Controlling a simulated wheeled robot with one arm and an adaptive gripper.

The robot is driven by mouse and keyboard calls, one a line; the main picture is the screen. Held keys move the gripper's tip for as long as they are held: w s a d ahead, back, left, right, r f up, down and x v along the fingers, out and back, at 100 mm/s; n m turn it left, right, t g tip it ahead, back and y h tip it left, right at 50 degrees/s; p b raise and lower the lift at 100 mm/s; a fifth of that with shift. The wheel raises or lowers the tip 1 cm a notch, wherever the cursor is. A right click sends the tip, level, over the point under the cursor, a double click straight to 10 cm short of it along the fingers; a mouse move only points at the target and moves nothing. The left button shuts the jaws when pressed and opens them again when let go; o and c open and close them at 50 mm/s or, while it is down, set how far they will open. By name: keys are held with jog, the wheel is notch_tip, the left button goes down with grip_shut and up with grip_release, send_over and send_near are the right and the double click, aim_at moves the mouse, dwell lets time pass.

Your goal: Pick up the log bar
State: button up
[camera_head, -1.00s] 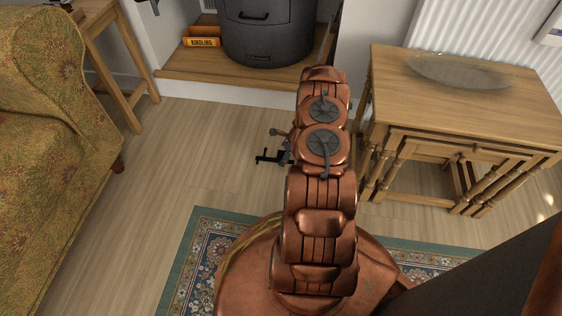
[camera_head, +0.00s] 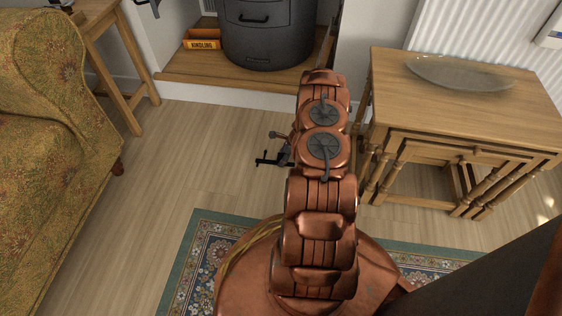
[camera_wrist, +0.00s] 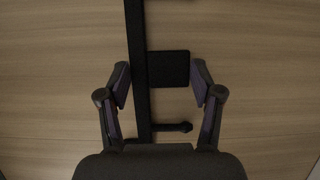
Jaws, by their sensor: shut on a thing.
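The log bar (camera_wrist: 138,60) is a long black bar with a square plate and a short knobbed rod on its right side. In the wrist view it runs from the top edge down between the fingers of my gripper (camera_wrist: 161,80). The left finger is against the bar and the right finger is beside the plate's right edge, so my gripper is shut on it. A small black piece (camera_head: 268,160), which looks like part of the log bar, sticks out left of the arm above the floor.
A wooden nest of tables (camera_head: 460,110) with a glass dish (camera_head: 460,73) stands close on the right. A dark stove (camera_head: 268,35) and a kindling box (camera_head: 201,44) are at the back. A patterned armchair (camera_head: 50,130) is on the left. Bare floor (camera_head: 170,160) lies between.

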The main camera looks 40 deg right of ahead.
jog(key=shift+c, duration=0.3)
jog(key=shift+r+p, duration=0.35)
jog(key=shift+r, duration=0.15)
notch_tip(320, 180, up, 3)
jog(key=shift+s+a+r+p, duration=0.1)
jog(key=shift+a+p, duration=0.05)
jog(key=shift+p, duration=0.8)
jog(key=s+a, duration=0.2)
jog(key=a, duration=0.1)
jog(key=s+a+p, duration=0.1)
jog(key=shift+s+a, duration=0.25)
jog(key=shift+a, duration=0.15)
jog(key=s+a, duration=0.1)
jog(key=a, duration=0.1)
jog(key=s+a, duration=0.2)
jog(key=s+a+p, duration=0.1)
jog(key=a, duration=0.1)
jog(key=shift+s+r, duration=0.25)
jog(key=shift+r, duration=0.1)
jog(key=shift+s+a, duration=0.65)
jog(key=shift+a+r+p, duration=0.1)
jog(key=shift+p, duration=0.2)
